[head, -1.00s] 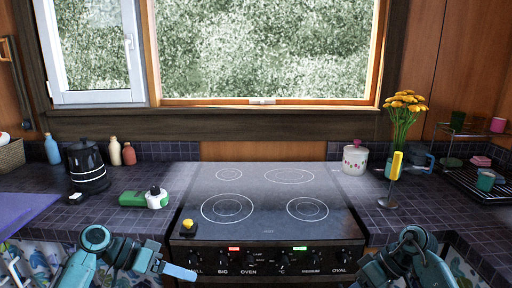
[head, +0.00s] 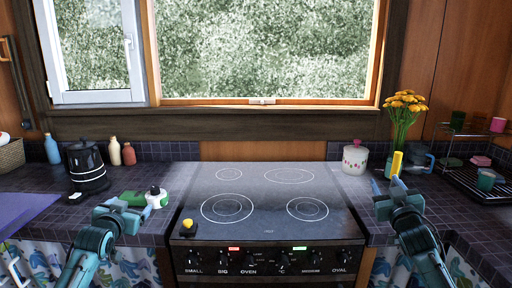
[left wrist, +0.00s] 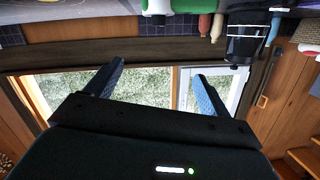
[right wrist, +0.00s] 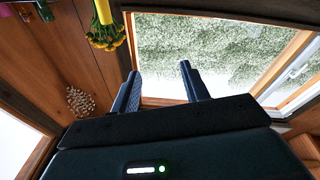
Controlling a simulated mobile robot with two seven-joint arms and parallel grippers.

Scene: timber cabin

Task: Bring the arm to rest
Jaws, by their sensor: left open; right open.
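My left gripper (head: 122,207) is raised over the left counter, in front of the green-and-white bottle (head: 130,198). Its two fingers stand apart with nothing between them in the left wrist view (left wrist: 158,78). I cannot tell whether the left fingers touch the bottle.
The stove (head: 268,232) lies between my arms, its glass top clear but for a small yellow-topped black item (head: 187,227). A black kettle (head: 87,168) stands on the left counter. A lidded jar (head: 355,158), yellow flowers (head: 405,108) and a dish rack (head: 478,183) stand right.

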